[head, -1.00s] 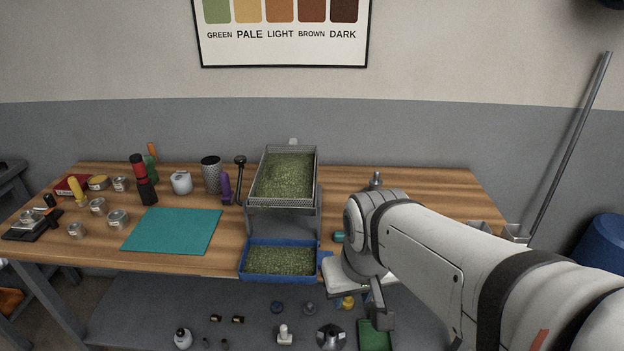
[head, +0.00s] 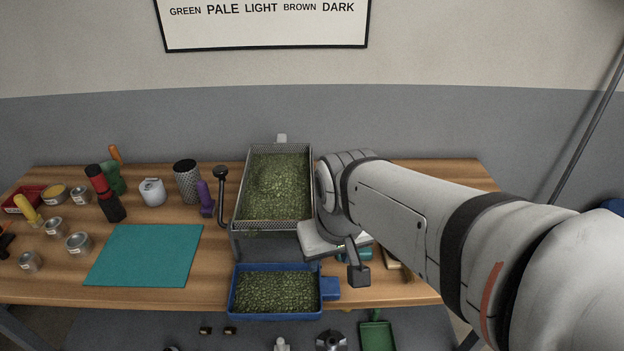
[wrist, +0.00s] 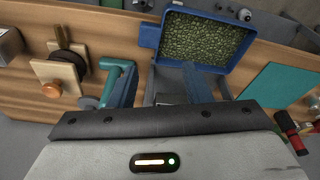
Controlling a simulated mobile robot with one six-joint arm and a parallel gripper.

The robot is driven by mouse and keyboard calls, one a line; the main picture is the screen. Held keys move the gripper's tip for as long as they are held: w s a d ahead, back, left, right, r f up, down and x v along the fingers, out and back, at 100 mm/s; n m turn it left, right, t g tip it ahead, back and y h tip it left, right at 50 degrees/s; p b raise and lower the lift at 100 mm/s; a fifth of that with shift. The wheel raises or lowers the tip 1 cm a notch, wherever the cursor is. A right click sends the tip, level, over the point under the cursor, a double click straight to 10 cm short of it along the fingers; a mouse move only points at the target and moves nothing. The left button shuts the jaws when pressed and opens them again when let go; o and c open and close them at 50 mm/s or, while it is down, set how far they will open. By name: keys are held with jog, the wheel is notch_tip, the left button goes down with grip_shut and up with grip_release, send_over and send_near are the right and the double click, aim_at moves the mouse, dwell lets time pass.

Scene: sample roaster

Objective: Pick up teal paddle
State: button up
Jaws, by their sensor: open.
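The teal paddle shows in the wrist view as a bent teal piece (wrist: 107,88) on the wooden table, left of centre. In the head view only a small teal part (head: 364,253) shows behind my wrist; the rest is hidden. My gripper (wrist: 159,68) is open, its two bluish-grey fingers pointing down at the table beside the roaster. In the wrist view the left finger overlaps the paddle's right side. I cannot tell whether it touches. No object is visibly held between the fingers.
A blue tray (head: 234,296) of green beans stands at the table's front, below a mesh-sided tray (head: 308,165) of beans, close to my wrist. A teal mat (head: 147,254) lies to the left. A wooden stand (wrist: 62,72) sits beside the paddle.

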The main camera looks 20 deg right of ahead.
jog(key=shift+o, duration=0.4)
jog(key=w+d+n+g+p, duration=0.1)
jog(key=w+d+p, duration=0.2)
jog(key=w, duration=0.3)
jog(key=shift+w+d, duration=0.25)
jog(key=shift+d, duration=0.45)
jog(key=shift+n+g, duration=0.6)
jog(key=shift+g, duration=0.2)
jog(key=w+d+f+p, duration=0.1)
jog(key=d, duration=0.1)
jog(key=w+d+f, duration=0.1)
jog(key=w+d, duration=0.1)
jog(key=w+d+f+p, duration=0.1)
jog(key=d, duration=0.2)
jog(key=shift+w+f+p, duration=0.1)
jog(key=shift+w+p, duration=0.2)
jog(key=shift+p, duration=0.05)
jog(key=shift+f, duration=1.3)
jog(key=shift+w+f+p, duration=0.2)
jog(key=shift+w+f, duration=0.05)
jog(key=shift+f, duration=1.1)
jog(key=shift+w+f+p, duration=0.2)
jog(key=shift+w+f, duration=0.05)
jog(key=shift+f, duration=1.05)
jog(key=shift+d, duration=0.1)
jog(key=c, duration=1.1)
